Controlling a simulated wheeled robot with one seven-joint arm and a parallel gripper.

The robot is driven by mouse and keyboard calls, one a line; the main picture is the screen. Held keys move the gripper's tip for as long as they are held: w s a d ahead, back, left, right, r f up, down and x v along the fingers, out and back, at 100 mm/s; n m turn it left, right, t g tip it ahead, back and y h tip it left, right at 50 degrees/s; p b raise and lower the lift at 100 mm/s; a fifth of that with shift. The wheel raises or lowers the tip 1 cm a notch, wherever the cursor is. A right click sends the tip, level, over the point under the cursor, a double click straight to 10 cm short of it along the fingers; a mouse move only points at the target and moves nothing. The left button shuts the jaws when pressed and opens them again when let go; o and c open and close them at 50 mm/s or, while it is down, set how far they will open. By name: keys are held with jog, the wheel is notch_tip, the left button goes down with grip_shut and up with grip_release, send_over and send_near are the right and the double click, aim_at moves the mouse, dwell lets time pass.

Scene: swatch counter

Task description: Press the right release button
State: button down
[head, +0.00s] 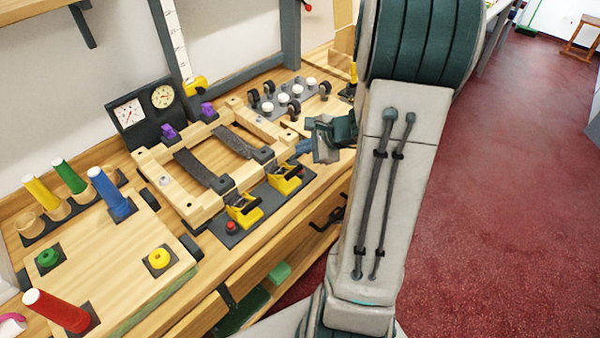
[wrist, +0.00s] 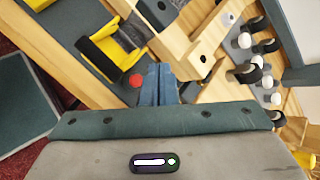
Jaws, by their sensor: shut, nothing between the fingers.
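My gripper (wrist: 160,72) is shut and empty, its blue fingers pressed together. In the wrist view a round red button (wrist: 137,81) shows right beside the fingertips, on a dark grey plate near a yellow clamp (wrist: 112,48). I cannot tell whether the fingers touch it. In the head view the gripper (head: 302,147) is at the right end of the wooden frame, past the right yellow clamp (head: 285,180). The button beside it is not made out there. Another red button (head: 231,227) sits at the left end of the plate, by the left yellow clamp (head: 242,209).
The wooden frame (head: 185,203) with dark straps stands just left of my gripper. Black casters and white knobs (head: 283,98) are behind it. Two gauges (head: 145,107) and coloured pegs are farther left. Red floor (head: 500,180) is open at right.

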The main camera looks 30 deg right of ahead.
jog(key=b, duration=0.3)
send_over(304, 172)
jog(key=shift+f, duration=2.05)
jog(key=shift+f+b, duration=0.45)
jog(key=shift+b, duration=0.25)
jog(key=shift+f+b, duration=0.5)
jog(key=shift+b, duration=0.1)
dwell(0.5)
jog(key=shift+r, duration=0.2)
jog(key=shift+r+p, duration=0.65)
jog(key=shift+r, duration=0.15)
notch_tip(304, 172, up, 5)
jog(key=p, duration=0.3)
jog(key=shift+p, duration=0.3)
